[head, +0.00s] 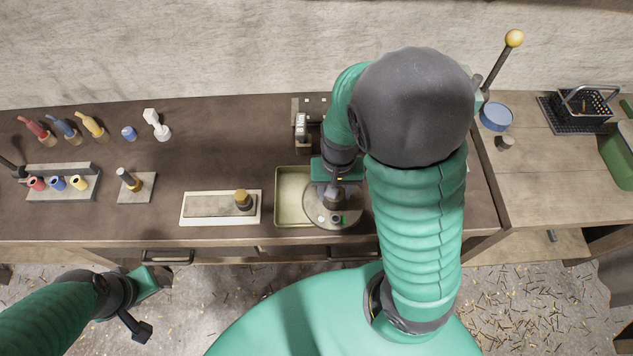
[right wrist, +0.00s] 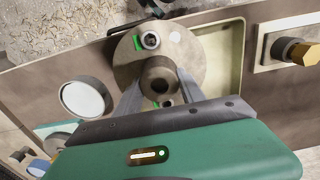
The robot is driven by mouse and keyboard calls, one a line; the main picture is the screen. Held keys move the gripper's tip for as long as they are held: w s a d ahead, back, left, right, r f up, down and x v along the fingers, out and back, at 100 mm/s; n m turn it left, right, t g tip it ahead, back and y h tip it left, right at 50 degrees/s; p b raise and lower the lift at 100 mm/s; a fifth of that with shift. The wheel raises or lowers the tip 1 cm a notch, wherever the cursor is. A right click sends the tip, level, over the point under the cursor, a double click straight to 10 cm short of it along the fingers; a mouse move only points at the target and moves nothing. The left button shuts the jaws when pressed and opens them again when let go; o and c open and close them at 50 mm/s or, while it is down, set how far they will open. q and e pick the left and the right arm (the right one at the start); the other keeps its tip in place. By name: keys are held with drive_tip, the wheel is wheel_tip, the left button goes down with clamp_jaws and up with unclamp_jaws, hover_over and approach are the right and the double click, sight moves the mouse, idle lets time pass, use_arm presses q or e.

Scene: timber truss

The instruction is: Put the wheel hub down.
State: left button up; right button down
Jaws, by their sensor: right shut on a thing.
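The wheel hub (head: 324,217) is a round grey disc with a raised central boss, small round fittings and green marks. It also shows in the right wrist view (right wrist: 187,58). My right gripper (head: 335,190) is shut on the hub's boss, with one finger on each side in the right wrist view (right wrist: 158,84). The hub overlaps the right part of a shallow beige tray (head: 279,198) and reaches past its right edge. Whether it touches the tray or hangs above it, I cannot tell. My left gripper (head: 147,305) is low at left, in front of the bench, away from the hub.
A pale board with a brass-topped knob (head: 242,199) lies left of the tray. A block fixture (head: 302,125) stands behind it. Coloured-handled tools (head: 90,124) and a rack (head: 60,184) fill the bench's left. A blue round container (head: 496,117) and black basket (head: 582,105) stand right.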

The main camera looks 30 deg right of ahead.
sight(316, 188)
drive_tip(key=w, duration=0.1)
drive_tip(key=w+a, duration=0.1)
drive_tip(key=w, duration=0.3)
drive_tip(key=shift+a+f+p, duration=0.2)
drive_tip(key=shift+f+p, duration=0.05)
drive_tip(key=shift+p, duration=0.05)
drive_tip(key=shift+w+a, duration=0.2)
drive_tip(key=shift+w, duration=0.05)
drive_tip(key=shift+a+f, duration=0.15)
drive_tip(key=shift+f, duration=0.2)
wheel_tip(316, 188, down, 2)
drive_tip(key=shift+s+a+f, duration=0.1)
drive_tip(key=shift+s+f, duration=0.05)
drive_tip(key=shift+f, duration=0.25)
drive_tip(key=shift+w+d, duration=0.2)
drive_tip(key=c, duration=0.8)
unclamp_jaws()
drive_tip(key=shift+s+d+f, duration=0.1)
drive_tip(key=shift+c, duration=0.2)
drive_tip(key=shift+o, duration=0.7)
